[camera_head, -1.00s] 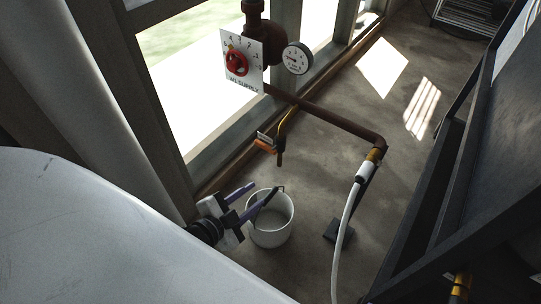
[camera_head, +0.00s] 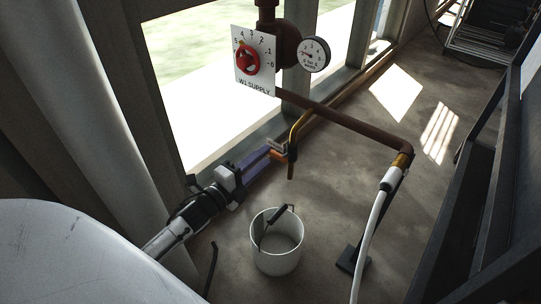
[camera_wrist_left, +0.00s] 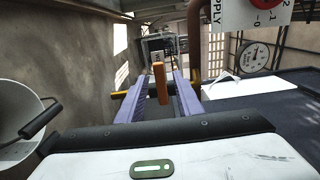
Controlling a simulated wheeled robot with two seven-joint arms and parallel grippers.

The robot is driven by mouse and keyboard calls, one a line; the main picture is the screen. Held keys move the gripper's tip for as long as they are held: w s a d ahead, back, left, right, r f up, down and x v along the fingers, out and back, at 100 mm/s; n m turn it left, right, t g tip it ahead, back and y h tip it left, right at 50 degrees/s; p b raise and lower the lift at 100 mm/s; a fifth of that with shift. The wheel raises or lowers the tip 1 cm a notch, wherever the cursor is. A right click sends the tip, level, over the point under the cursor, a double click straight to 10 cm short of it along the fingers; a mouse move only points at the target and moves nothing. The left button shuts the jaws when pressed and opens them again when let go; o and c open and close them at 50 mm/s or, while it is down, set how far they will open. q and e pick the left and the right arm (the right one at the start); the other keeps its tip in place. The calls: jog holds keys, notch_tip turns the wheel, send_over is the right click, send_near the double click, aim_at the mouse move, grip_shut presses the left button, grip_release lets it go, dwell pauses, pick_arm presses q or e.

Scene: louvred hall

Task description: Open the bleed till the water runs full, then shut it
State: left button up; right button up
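The bleed has an orange lever (camera_head: 278,155) on a bent brass tube (camera_head: 298,127) whose dark spout (camera_head: 291,168) points down. No water stream shows at the spout. My left gripper (camera_head: 272,153) is at the lever, its purple fingers open. In the left wrist view the orange lever (camera_wrist_left: 160,84) stands between the fingers with a gap on each side. A white bucket (camera_head: 268,263) stands on the floor below the spout, its dark-gripped handle up; I cannot tell whether it holds water. Part of the bucket (camera_wrist_left: 12,122) shows in the left wrist view. My right gripper is not in view.
A red knob (camera_head: 247,60) sits on the W1 SUPPLY dial plate (camera_head: 257,85), beside a round gauge (camera_head: 314,54). A rusty pipe (camera_head: 345,121) crosses to a white hose (camera_head: 372,230). Dark framework stands at right. Floor around the bucket is mostly clear.

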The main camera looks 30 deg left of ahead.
aim_at(269, 154)
pick_arm(q)
jog(key=shift+w+d+b, duration=0.15)
jog(key=shift+w+b, duration=0.3)
jog(key=shift+w, duration=1.45)
jog(key=shift+c, duration=0.5)
grip_shut()
